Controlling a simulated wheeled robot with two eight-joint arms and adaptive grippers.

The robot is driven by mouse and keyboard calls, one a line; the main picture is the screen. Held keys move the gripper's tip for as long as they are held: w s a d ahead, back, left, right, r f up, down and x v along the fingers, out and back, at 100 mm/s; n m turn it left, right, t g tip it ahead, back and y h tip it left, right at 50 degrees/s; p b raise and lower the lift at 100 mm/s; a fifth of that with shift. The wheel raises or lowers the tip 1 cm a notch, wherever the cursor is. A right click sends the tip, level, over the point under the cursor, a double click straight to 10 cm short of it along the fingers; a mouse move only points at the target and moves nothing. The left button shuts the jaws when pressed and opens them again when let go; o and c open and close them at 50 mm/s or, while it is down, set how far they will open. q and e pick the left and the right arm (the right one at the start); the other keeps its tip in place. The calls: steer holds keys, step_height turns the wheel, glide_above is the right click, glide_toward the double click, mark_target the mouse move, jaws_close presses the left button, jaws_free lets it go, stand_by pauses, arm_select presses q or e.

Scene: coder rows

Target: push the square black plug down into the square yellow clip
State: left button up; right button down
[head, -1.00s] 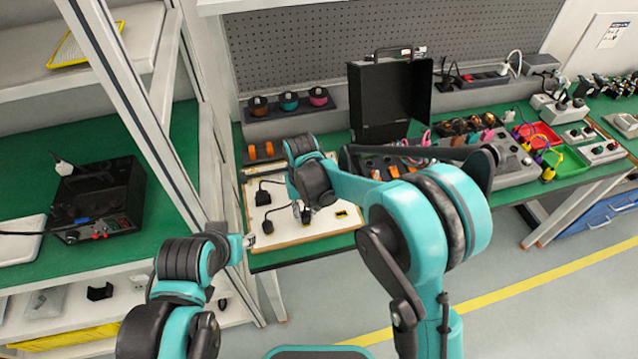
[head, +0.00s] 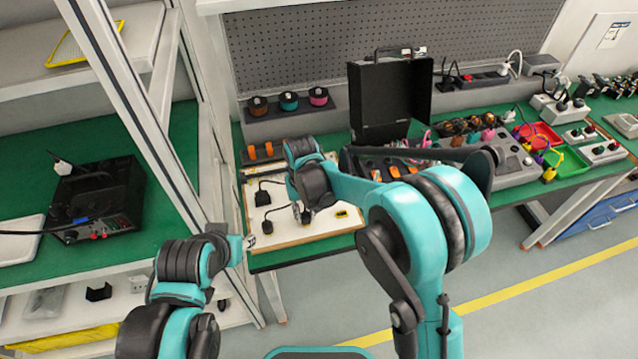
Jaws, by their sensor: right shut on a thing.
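My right gripper (head: 302,213) is over the white board (head: 290,237) on the green bench, pointing down. It is shut on a small dark thing at its tips, which I take to be the square black plug (head: 308,216). The forearm and wrist hide most of it, so its shape is unclear. A small yellow and black clip (head: 342,213) shows on the board to the right; its shape is too small to read. Whether a yellow clip lies under the gripper is hidden. My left gripper (head: 249,241) is by the board's left front edge; its jaws are too small to read.
Two black plugs with cables, one farther back (head: 262,198) and one nearer (head: 266,227), lie on the board's left. An open black case (head: 390,95) stands behind. Orange-handled items (head: 262,152) sit at the back left. A metal shelf post (head: 140,110) rises at left.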

steer(key=shift+f, duration=0.2)
steer(key=c, duration=1.3)
jaws_free()
steer(key=shift+o, duration=0.2)
step_height(320, 180, up, 12)
steer(key=s+d+r+m+t, duration=0.1)
steer(key=s+d+r+t, duration=0.1)
steer(key=s+d, duration=0.3)
steer(key=s+d+r+t, duration=0.1)
steer(key=s+d+r, duration=0.15)
steer(key=d, duration=0.55)
steer(key=s+d+f+m+t, duration=0.2)
steer(key=s+d+t, duration=0.2)
steer(key=s+d, duration=0.4)
steer(key=shift+s+d+f, duration=0.25)
steer(key=shift+d+f, duration=0.1)
